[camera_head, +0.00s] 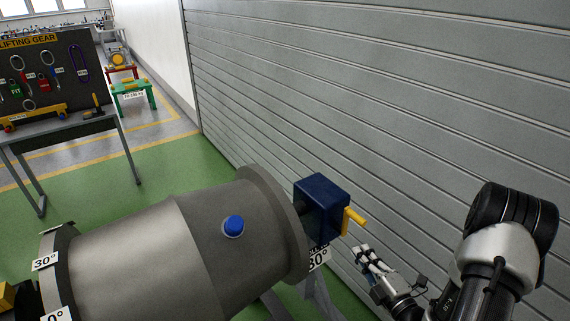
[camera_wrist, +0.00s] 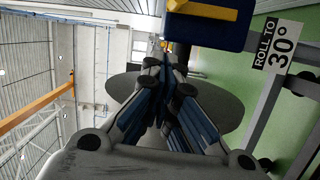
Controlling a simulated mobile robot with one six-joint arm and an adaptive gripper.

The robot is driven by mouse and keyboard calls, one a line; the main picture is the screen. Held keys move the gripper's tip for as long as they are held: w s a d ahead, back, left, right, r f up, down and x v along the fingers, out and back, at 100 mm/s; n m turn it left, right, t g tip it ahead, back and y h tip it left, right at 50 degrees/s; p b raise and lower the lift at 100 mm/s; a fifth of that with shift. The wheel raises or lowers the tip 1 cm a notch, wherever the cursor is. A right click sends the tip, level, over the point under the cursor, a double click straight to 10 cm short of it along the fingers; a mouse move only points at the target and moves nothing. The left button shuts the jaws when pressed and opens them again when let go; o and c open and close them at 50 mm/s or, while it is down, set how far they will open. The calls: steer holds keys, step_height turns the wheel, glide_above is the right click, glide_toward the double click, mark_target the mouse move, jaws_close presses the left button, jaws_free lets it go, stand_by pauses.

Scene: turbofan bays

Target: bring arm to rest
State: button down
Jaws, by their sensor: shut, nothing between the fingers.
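My gripper (camera_head: 371,262) is at the lower right of the head view, at the end of my arm. It is raised beside the right end of the grey engine casing (camera_head: 150,255), apart from it. In the wrist view my gripper (camera_wrist: 168,62) has its fingers together and holds nothing. A dark blue box (camera_head: 322,207) with a yellow handle (camera_head: 354,220) sits at the casing's right end, a short way from my fingertips. The blue box also shows at the top of the wrist view (camera_wrist: 207,32).
A grey slatted shutter wall (camera_head: 380,100) runs close behind the casing and my arm. A blue cap (camera_head: 233,226) sits on the casing. A lifting gear board (camera_head: 45,75) and table (camera_head: 75,125) stand at the left. Green floor (camera_head: 170,168) is clear between them.

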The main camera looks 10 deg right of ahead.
steer(key=a+r+n+g+y, duration=0.3)
steer(key=a+r+n+y, duration=0.25)
steer(key=a+n, duration=0.25)
steer(key=a+r+n+g+y, duration=0.2)
steer(key=a+r+n+y, duration=0.4)
steer(key=a, duration=0.3)
steer(key=s+a+r+n+g, duration=0.4)
steer(key=s+a+n+g, duration=0.6)
steer(key=n, duration=0.4)
steer(key=s+n+g+h, duration=0.3)
steer(key=s+n+h, duration=0.4)
steer(key=s+n, duration=0.55)
steer(key=w+d+r+n+t+h, duration=0.1)
steer(key=d+r+n+t+h, duration=0.3)
steer(key=n, duration=0.9)
steer(key=d+t+h, duration=0.1)
steer(key=d+h, duration=0.1)
steer(key=d, duration=0.1)
steer(key=shift+r, duration=0.35)
